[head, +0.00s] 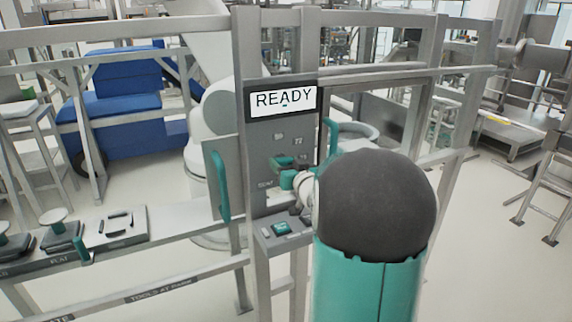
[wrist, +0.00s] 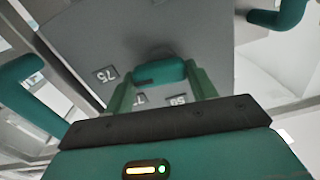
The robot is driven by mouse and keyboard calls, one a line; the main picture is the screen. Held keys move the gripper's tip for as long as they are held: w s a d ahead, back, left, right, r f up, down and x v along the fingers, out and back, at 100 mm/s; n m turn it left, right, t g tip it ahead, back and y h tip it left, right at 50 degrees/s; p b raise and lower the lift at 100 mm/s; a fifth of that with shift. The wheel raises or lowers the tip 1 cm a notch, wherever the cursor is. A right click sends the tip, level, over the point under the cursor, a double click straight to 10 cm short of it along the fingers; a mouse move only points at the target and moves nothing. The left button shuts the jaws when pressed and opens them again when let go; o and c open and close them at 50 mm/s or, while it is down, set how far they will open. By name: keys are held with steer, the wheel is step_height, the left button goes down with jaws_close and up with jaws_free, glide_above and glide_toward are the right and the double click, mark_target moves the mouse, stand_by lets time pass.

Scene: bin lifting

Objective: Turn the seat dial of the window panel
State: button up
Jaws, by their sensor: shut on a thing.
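The window panel (head: 262,135) is a grey upright panel in the middle of the head view, with a lit display (head: 283,99) reading READY. The seat dial (wrist: 160,71) is a teal bar-shaped knob on the panel's grey face, seen in the wrist view. My gripper (wrist: 160,79) is shut on the dial, one teal finger at each side. In the head view, my arm partly hides the gripper and the lower right of the panel.
A teal handle (head: 220,186) stands left of the panel and another (head: 331,138) right of it. A small ledge (head: 283,236) with a teal button juts out below. A bench (head: 165,240) with tools extends left. Metal rails frame the panel.

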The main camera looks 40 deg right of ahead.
steer(key=shift+m, duration=0.4)
steer(key=o, duration=1)
steer(key=shift+s, duration=0.1)
steer(key=v, duration=1.3)
steer(key=shift+s+a, duration=0.15)
steer(key=shift+s, duration=0.15)
